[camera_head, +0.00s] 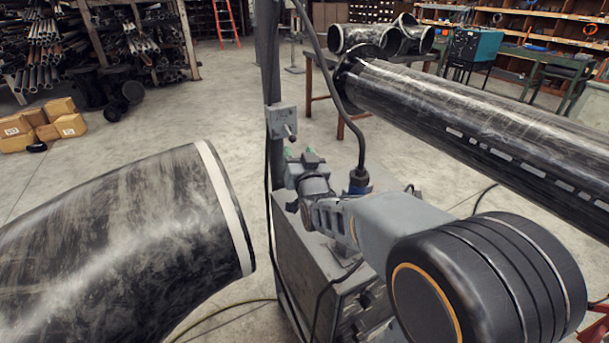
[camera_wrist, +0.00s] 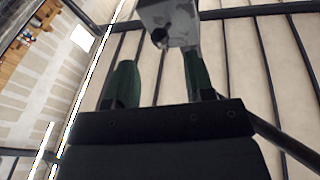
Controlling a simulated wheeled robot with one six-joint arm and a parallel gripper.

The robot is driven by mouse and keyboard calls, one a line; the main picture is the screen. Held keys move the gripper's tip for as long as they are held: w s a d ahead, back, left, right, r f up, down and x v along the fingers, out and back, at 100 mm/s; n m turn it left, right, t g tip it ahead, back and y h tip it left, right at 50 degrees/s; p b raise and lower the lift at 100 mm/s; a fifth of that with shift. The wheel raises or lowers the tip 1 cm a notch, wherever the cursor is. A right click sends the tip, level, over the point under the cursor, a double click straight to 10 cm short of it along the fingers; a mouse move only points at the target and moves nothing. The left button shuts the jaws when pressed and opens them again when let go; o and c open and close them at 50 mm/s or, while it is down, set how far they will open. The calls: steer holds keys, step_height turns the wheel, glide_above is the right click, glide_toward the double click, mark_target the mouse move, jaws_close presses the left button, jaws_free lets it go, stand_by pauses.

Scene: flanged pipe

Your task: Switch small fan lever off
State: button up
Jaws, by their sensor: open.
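The small grey switch box (camera_head: 282,122) is fixed to the upright pole in the head view. Its short lever (camera_head: 291,135) sticks out at the lower right and tilts downward. In the wrist view the box (camera_wrist: 178,22) is at the top, with the dark lever knob (camera_wrist: 160,37) below it. My gripper (camera_head: 299,156) is just below the box in the head view. In the wrist view my gripper (camera_wrist: 160,78) has its green fingers apart, with nothing between them. The lever lies beyond the gap, apart from the fingers as far as I can tell.
The grey pole (camera_head: 268,60) stands beside my gripper, with a dark hose hanging near it. A grey cabinet (camera_head: 300,265) is below. A large black pipe (camera_head: 480,120) lies at right and a pipe elbow (camera_head: 120,245) at left.

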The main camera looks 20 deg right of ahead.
steer(key=s+f, duration=0.1)
steer(key=s, duration=0.5)
steer(key=shift+s+b, duration=0.35)
steer(key=shift+b, duration=0.1)
steer(key=shift+a, duration=0.1)
steer(key=s+f+g, duration=0.1)
steer(key=f+g, duration=0.2)
steer(key=f, duration=0.1)
steer(key=s+f+n+g, duration=0.1)
steer(key=s+f+g, duration=0.1)
steer(key=f+g, duration=0.1)
steer(key=s+a+f+n+g+y+p, duration=0.1)
steer(key=s+f+g, duration=0.1)
steer(key=f+g, duration=0.2)
steer(key=shift+s+f, duration=0.15)
steer(key=shift+f, duration=0.15)
steer(key=s+r+g+p, duration=0.4)
steer(key=s+g, duration=0.2)
steer(key=s, duration=0.4)
steer(key=shift+s+d+n, duration=0.4)
steer(key=shift+d, duration=0.05)
steer(key=shift+r, duration=0.15)
